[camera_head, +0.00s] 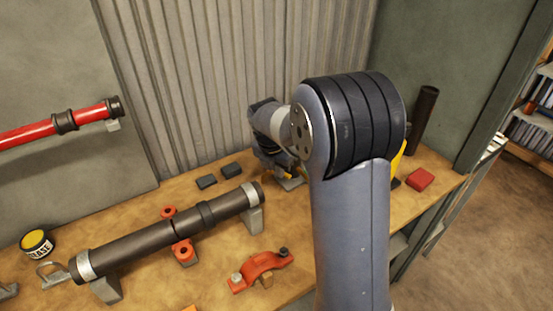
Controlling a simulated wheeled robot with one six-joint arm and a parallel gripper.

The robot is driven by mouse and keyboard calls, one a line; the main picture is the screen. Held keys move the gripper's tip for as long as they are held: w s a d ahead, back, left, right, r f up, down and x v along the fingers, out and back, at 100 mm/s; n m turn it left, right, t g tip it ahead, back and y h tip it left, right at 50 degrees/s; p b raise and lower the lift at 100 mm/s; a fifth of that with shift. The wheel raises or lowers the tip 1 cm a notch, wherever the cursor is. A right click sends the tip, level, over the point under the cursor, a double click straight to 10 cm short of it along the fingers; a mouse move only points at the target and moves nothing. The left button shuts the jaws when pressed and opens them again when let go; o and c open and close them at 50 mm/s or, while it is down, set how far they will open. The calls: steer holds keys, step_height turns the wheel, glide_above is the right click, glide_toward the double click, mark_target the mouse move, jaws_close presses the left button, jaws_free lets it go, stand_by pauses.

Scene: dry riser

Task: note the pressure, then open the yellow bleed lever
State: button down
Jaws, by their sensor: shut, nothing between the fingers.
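My gripper (283,167) is low over the back of the bench, behind my arm's big elbow joint. Its fingers are small and mostly hidden, and I see nothing held in them. A small bit of yellow (299,181) shows close by the gripper; I cannot tell whether it is the bleed lever. Another yellow piece (398,160) shows just right of my arm, mostly hidden behind it. I cannot make out a pressure gauge or a reading.
On the wooden bench (165,270) lie a dark pipe (150,240) on grey supports, red clamp parts (260,268), a grease tin (37,244), two dark blocks (231,170) and a red block (420,179). A dark tube (426,115) stands at the back right. A red pipe (25,134) runs along the wall.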

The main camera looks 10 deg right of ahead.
mark_target(287, 175)
steer(key=shift+x, duration=1.4)
steer(key=shift+d, duration=0.1)
steer(key=shift+w+d+r+p, duration=0.1)
steer(key=shift+w+d+p, duration=0.15)
steer(key=shift+d+p, duration=0.3)
steer(key=shift+w+d+r+p, duration=0.1)
steer(key=shift+w+d+p, duration=0.15)
steer(key=shift+d+p, duration=0.2)
steer(key=shift+w+d+f, duration=0.1)
steer(key=shift+w+d, duration=0.05)
